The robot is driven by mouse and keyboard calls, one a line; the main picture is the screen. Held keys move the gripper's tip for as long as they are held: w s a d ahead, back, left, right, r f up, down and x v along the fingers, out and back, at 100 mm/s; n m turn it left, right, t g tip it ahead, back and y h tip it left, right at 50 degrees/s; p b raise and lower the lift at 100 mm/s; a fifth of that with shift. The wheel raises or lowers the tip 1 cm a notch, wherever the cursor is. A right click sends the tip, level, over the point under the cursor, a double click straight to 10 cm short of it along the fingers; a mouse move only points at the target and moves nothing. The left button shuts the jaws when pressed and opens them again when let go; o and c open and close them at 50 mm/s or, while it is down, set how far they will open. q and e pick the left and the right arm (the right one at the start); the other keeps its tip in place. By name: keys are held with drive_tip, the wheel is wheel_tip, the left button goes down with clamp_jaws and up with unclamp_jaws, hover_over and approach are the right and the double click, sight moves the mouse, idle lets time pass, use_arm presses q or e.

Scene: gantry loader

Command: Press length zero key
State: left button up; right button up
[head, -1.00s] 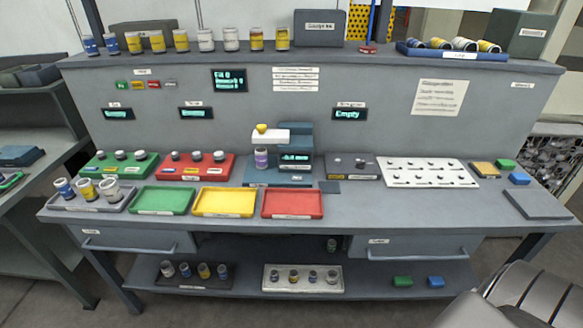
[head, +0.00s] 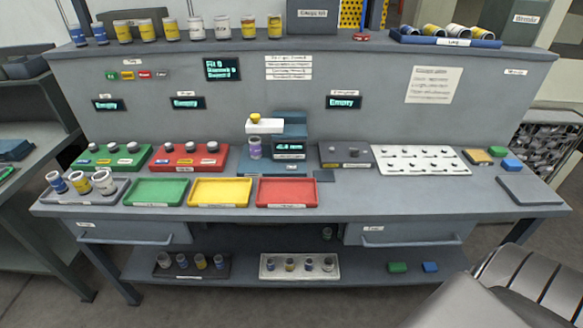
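The measuring device (head: 295,128) stands at the back middle of the bench. Its dark display (head: 289,148) shows a small lit reading that looks like a number in mm, too blurred to be sure of. A small lettered patch (head: 291,167) sits on its base below the display; I cannot read it or tell whether it is the length zero key. A purple-labelled jar (head: 255,147) stands at the device's left under a white arm with a yellow knob (head: 254,117). Neither of my grippers is in view.
Green, yellow and red trays (head: 286,206) line the front edge of the bench. A grey block with small knobs (head: 345,163) and a white board (head: 420,174) stand right of the device. A grey pad (head: 533,188) lies at the right end.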

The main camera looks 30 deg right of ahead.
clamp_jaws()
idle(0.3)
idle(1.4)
